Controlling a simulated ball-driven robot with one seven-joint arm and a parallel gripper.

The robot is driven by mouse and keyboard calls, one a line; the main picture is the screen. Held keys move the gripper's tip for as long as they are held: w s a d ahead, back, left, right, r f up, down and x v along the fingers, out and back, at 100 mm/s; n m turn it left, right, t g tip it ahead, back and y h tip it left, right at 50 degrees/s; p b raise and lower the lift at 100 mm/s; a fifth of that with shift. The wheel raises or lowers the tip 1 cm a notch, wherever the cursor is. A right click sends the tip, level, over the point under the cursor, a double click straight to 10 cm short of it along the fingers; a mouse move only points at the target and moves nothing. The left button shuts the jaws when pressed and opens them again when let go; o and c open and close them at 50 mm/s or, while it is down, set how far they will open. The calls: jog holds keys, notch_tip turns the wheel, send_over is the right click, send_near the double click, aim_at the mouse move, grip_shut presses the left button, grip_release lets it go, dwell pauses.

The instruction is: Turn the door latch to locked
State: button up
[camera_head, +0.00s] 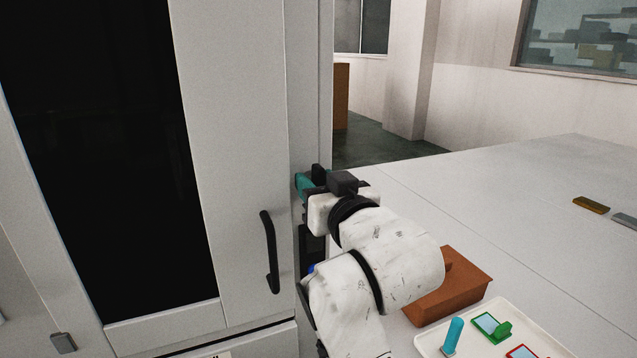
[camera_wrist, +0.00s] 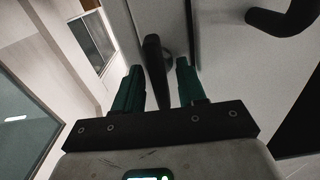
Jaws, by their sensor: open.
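The door latch (camera_wrist: 154,52) shows in the wrist view as a dark, elongated lever on a round base, mounted on the pale cabinet face. My gripper (camera_wrist: 159,70) has its two teal fingers apart, one on each side of the latch. A gap shows between the latch and each finger. In the head view my gripper (camera_head: 306,184) is at the right edge of the white cabinet door (camera_head: 236,130). There the gripper and wrist largely hide the latch, and I cannot read its turn clearly.
A black door handle (camera_head: 269,252) stands out left of my gripper; it also shows in the wrist view (camera_wrist: 290,20). On the white table at right are a brown bin (camera_head: 462,287), a white tray (camera_head: 432,343) with small items, and two small bars.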

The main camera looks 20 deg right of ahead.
jog(key=shift+c, duration=0.4)
jog(key=c, duration=0.6)
